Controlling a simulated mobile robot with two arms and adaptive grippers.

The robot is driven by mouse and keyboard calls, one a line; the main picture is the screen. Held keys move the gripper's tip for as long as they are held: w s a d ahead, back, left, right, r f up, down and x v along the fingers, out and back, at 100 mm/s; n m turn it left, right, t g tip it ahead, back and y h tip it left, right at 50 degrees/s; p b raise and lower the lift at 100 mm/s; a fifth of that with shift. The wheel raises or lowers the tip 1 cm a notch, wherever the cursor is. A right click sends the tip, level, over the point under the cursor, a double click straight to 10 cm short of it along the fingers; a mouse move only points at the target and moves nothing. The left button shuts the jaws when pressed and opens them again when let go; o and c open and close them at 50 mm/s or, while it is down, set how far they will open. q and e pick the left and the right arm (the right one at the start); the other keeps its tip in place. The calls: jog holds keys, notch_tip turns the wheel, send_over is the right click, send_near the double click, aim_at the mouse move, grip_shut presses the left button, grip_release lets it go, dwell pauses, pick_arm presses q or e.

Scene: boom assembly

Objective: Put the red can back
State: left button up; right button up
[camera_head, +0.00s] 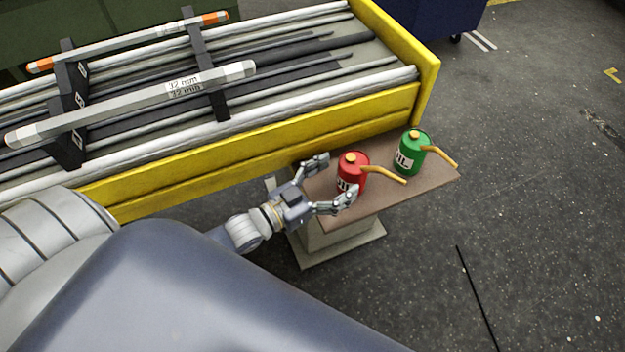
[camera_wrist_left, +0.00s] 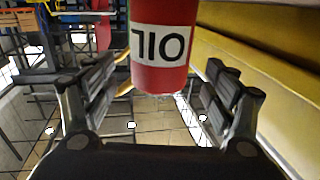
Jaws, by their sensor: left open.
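The red can (camera_head: 352,173) with a yellow cap and yellow spout stands upright on the small brown table (camera_head: 335,212). Its spout points right in the head view. My left gripper (camera_head: 333,180) is open beside the can, with its fingers spread on either side of the can's near-left side. In the left wrist view the red can (camera_wrist_left: 162,62), with its "OIL" label upside down, shows between and beyond the open fingers (camera_wrist_left: 158,100). I see no finger clearly touching it. My right gripper is not in view.
A green oil can (camera_head: 410,154) stands on the same table, right of the red can. A yellow-sided bin (camera_head: 260,146) of metal bars runs behind and left of the table. Two labelled bars rest on dark holders there. Floor at the right is mostly clear.

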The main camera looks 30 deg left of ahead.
pick_arm(q)
jog(key=v, duration=0.7)
jog(key=shift+s, duration=0.2)
jog(key=shift+a, duration=0.15)
jog(key=shift+s, duration=0.1)
